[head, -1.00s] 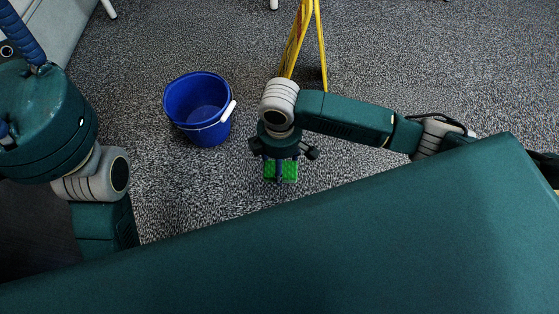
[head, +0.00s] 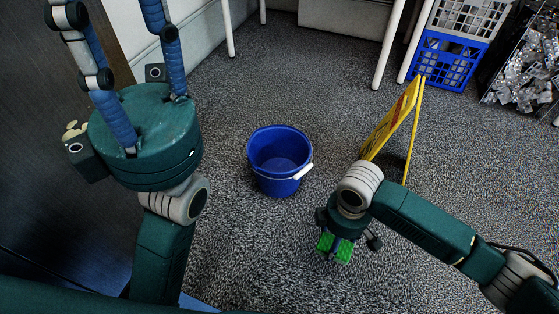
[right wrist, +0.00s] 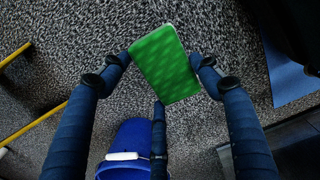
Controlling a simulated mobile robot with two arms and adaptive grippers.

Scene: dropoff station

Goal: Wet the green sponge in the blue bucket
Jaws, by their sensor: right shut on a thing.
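The green sponge (head: 335,247) is held in the fingers of my right gripper (head: 338,243), in front and to the right of the bucket in the head view. In the right wrist view the sponge (right wrist: 165,63) sits tilted between the fingertips (right wrist: 168,75). The blue bucket (head: 280,165), with a white handle grip, stands upright on the floor, apart from the sponge. Part of the bucket (right wrist: 128,140) shows low in the wrist view, behind a finger. I cannot tell whether it holds water. My left gripper (head: 108,15) points up at the upper left, fingers spread and empty.
A yellow folding floor sign (head: 392,122) stands right of the bucket, close behind my right arm. A blue crate (head: 445,62), a white crate (head: 470,18) and white table legs (head: 388,45) are at the back. Carpet (head: 240,240) around the bucket is clear.

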